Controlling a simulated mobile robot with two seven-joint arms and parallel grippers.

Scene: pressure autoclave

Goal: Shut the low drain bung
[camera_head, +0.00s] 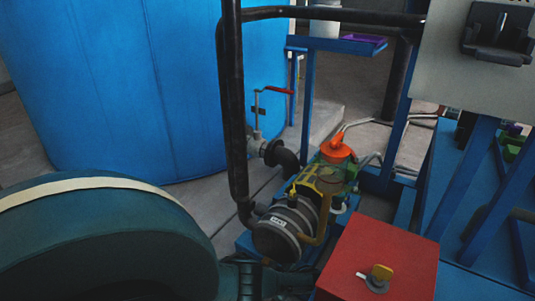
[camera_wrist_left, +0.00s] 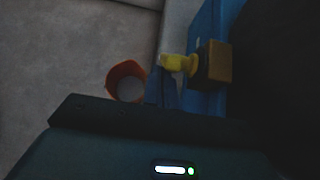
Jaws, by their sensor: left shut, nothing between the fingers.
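In the left wrist view a yellow knob-like piece (camera_wrist_left: 178,64) sticks out from a brownish block (camera_wrist_left: 215,62) beside a blue frame. It looks like the drain bung, but the dim picture does not settle this. I cannot tell whether it is fully seated. My left arm comes in from the left in the head view, and its dark gripper (camera_head: 275,278) is low, beside the pump and the red box. The left gripper is shut and empty. The yellow piece lies beyond the dark gripper body in the wrist view, apart from it. My right gripper is out of view.
A red box (camera_head: 385,262) with a yellow rotary handle stands at right. The pump (camera_head: 287,230), black pipes (camera_head: 235,110) and blue frame (camera_head: 308,100) crowd the middle. A blue tank (camera_head: 120,80) fills the back left. An orange round container (camera_wrist_left: 125,80) stands on the floor.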

